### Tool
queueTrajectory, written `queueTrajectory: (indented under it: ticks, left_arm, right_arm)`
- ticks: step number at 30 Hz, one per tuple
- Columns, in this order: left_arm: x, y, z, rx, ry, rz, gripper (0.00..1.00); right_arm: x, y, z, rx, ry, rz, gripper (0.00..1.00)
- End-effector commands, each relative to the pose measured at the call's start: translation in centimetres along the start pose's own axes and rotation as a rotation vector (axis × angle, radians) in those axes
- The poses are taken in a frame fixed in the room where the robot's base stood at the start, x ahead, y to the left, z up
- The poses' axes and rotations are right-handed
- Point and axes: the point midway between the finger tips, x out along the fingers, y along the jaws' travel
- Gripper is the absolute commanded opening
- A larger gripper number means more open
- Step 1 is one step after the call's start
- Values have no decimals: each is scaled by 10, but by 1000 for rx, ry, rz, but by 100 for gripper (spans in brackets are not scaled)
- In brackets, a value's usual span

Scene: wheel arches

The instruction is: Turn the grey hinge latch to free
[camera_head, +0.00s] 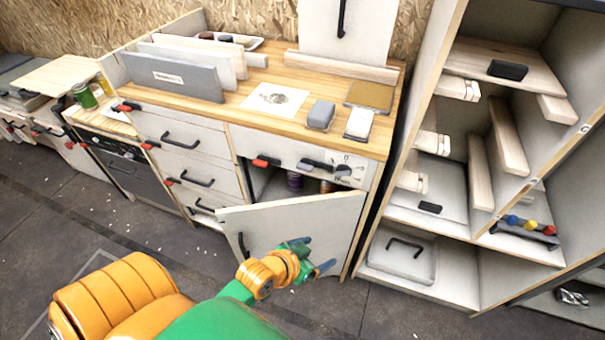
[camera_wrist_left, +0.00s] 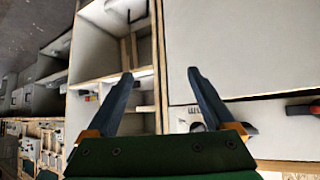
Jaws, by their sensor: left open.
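I cannot tell for sure that this is the grey hinge latch. A second, red-and-black latch (camera_head: 265,160) sits to its left. Below, a white cabinet door (camera_head: 290,222) stands swung open. My left gripper (camera_head: 317,254) is in front of this door, below the strip and apart from the latch. In the left wrist view its two fingers (camera_wrist_left: 158,74) are spread with nothing between them. My right gripper is not in view.
The wooden worktop holds a grey block (camera_head: 321,114), a white block (camera_head: 359,123) and a paper sheet (camera_head: 274,97). Drawers with black handles (camera_head: 180,142) stand left. An open shelf unit (camera_head: 400,215) stands close on the right. Dark floor (camera_head: 100,215) is free at lower left.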

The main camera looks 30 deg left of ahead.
Motion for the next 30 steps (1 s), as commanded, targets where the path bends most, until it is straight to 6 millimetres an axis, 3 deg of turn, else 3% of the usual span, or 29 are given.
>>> queueTrajectory:
  ticks: [6, 13, 17, 24, 30]
  left_arm:
    - [7, -47, -62, -60, 383, -118, 88]
    - [-15, -113, -88, -127, 689, -356, 88]
    - [-16, -128, -96, -135, 737, -405, 88]
    - [16, -146, -125, -134, 737, -403, 88]
    - [26, -152, -134, -135, 735, -401, 88]
  right_arm:
    - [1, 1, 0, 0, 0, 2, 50]
    - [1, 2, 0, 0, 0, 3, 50]
    - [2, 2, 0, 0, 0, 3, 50]
    - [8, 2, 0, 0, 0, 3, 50]
    - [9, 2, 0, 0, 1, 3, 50]
